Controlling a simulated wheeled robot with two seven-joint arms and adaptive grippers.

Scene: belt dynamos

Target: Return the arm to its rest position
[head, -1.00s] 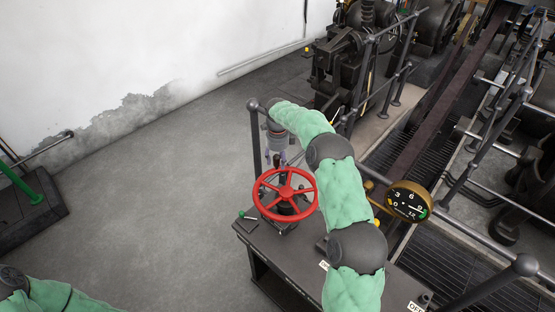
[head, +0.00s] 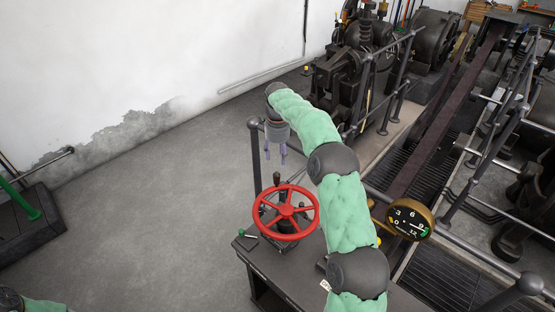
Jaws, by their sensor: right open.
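My right arm (head: 345,210), in a green sleeve with dark joints, comes up from the bottom right and reaches over the dark bench. Its right gripper (head: 276,158) hangs fingers down above and behind the red handwheel (head: 287,212). The fingers are apart with nothing between them, and the gripper is clear of the wheel. Of my left arm only a bit of green sleeve and a dark joint (head: 12,300) show at the bottom left corner; the left gripper is out of view.
A round gauge (head: 409,219) sits right of my arm by the railing (head: 470,240). Dark machines (head: 350,75) and a belt (head: 440,130) stand behind. Open floor (head: 170,210) lies left.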

